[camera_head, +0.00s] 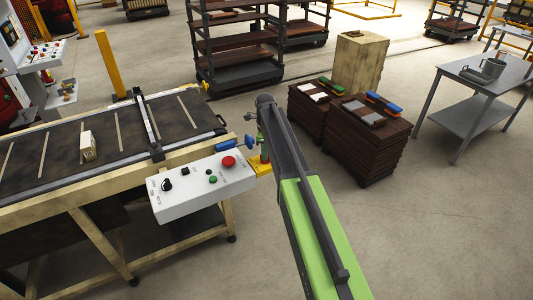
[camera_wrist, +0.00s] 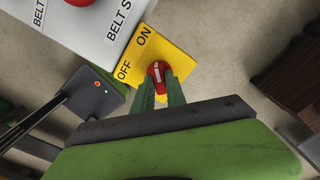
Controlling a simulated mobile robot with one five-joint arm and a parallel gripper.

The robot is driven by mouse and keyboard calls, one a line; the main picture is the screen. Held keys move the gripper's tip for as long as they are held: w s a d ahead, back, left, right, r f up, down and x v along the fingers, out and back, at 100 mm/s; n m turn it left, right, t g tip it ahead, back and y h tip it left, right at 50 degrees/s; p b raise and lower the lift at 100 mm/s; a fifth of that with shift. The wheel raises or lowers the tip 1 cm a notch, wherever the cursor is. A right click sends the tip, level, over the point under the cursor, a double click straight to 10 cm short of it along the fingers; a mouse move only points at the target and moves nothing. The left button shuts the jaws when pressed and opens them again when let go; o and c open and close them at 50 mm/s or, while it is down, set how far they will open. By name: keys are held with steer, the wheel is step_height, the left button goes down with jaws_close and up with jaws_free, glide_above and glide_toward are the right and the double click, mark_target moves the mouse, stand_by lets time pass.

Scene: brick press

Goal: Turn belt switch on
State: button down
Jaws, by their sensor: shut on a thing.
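The belt switch is a red knob (camera_wrist: 158,70) with a pale mark, on a yellow plate (camera_wrist: 170,48) labelled OFF and ON in the wrist view. My gripper (camera_wrist: 160,84) has its green fingers on either side of the knob and is shut on it. I cannot tell for sure which label the knob points to. In the head view the yellow plate (camera_head: 261,168) sits at the right end of the white control box (camera_head: 195,192), and my gripper (camera_head: 264,150) is at it. The knob is hidden there.
The control box carries a red button (camera_head: 228,161), a green button and a black knob. Beside it is a conveyor (camera_head: 60,150) with a small pale block (camera_head: 88,146) on it. Dark stacks (camera_head: 362,135) stand to the right, a grey table (camera_head: 485,80) beyond.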

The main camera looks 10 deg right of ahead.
steer(key=shift+w+a+m, duration=0.1)
steer(key=shift+w+m, duration=0.05)
steer(key=shift+m, duration=0.15)
stand_by(0.4)
steer(key=c, duration=1.4)
jaws_free()
steer(key=shift+o, duration=0.2)
step_height(320, 180, up, 17)
steer(key=p, duration=1.7)
steer(key=shift+r, duration=0.2)
steer(key=shift+f, duration=0.15)
